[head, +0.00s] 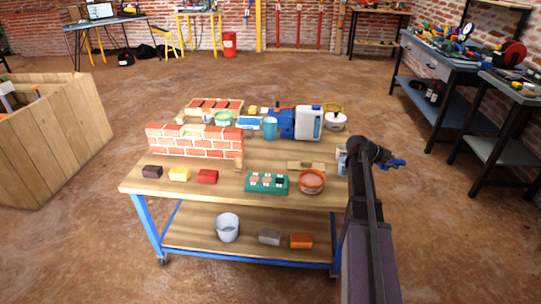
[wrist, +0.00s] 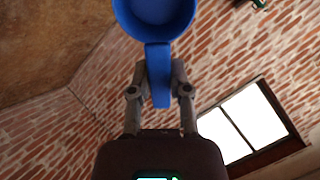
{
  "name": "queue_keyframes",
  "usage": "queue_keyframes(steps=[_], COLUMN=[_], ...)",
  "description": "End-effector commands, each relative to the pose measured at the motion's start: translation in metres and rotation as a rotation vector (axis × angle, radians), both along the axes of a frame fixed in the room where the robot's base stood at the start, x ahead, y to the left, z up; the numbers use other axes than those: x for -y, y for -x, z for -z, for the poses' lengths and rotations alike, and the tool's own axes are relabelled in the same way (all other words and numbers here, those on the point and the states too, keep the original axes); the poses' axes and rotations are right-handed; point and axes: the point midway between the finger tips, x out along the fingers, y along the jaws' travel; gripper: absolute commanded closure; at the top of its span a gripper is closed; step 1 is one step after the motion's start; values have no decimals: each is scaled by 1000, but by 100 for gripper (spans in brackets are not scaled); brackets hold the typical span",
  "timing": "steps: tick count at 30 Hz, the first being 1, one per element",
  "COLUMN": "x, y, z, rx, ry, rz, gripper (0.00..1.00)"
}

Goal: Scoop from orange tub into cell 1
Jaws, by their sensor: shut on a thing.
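My gripper (head: 381,158) is off the right side of the workbench in the head view. In the wrist view my gripper (wrist: 160,75) is shut on the handle of a blue scoop (wrist: 158,60). The scoop's bowl is cut off by the top edge; I see no contents in it. The blue scoop (head: 397,163) looks small in the head view. The orange tub (head: 311,190) stands at the bench's front right, left of my gripper. A green tray (head: 262,190) with several small cells lies left of the tub. Cell numbers are too small to read.
A low brick wall (head: 195,140) stands on the workbench (head: 215,190). Blue and white containers (head: 308,123) and a white pot (head: 335,121) stand behind. Coloured blocks (head: 179,174) lie front left. A bucket (head: 228,227) is on the lower shelf.

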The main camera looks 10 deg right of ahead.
Motion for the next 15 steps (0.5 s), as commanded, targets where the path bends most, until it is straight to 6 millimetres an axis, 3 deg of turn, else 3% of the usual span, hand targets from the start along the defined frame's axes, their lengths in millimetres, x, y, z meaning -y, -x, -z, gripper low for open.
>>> queue_keyframes(steps=[15], x=[-17], y=[-11], z=[0], rx=[2], ry=[-25], rz=[-16], gripper=[100])
